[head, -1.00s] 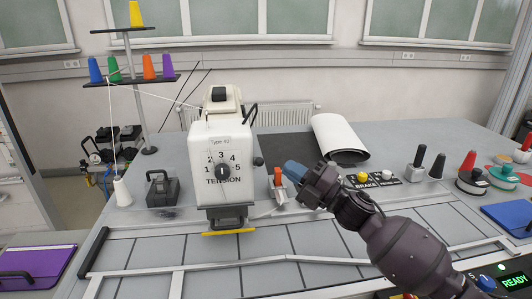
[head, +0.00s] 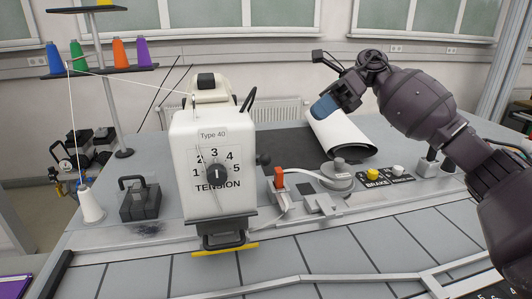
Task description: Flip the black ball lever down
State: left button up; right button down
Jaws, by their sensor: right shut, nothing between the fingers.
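A small black ball (head: 263,160) sticks out at the right side of the white sewing machine head (head: 197,150), about halfway up. Its lever arm is too small to make out. A thin black bent handle (head: 249,102) also rises from the machine's upper right. My right gripper (head: 322,108) has blue fingertips and is shut and empty. It is raised to the right of the ball and higher in the picture, in front of the white roll, and touches neither. My left gripper is out of view.
An orange-topped switch (head: 279,178) and a grey round part (head: 340,170) stand right of the machine. A yellow button (head: 372,174) sits on the BRAKE panel. A black-handled block (head: 138,199) and a thread stand (head: 112,70) are at left. The front table is clear.

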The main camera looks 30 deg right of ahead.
jog(key=p, duration=0.2)
send_near(261, 161)
jog(key=w+a+f, duration=0.2)
jog(key=a+f, duration=0.2)
jog(key=f, duration=0.1)
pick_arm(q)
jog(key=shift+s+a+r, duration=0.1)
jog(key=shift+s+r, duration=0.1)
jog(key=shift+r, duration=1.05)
pick_arm(e)
jog(key=shift+w+a, duration=0.2)
jog(key=shift+w, duration=0.05)
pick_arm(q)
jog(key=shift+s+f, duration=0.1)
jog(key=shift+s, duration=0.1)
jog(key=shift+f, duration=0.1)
pick_arm(e)
jog(key=shift+f, duration=0.1)
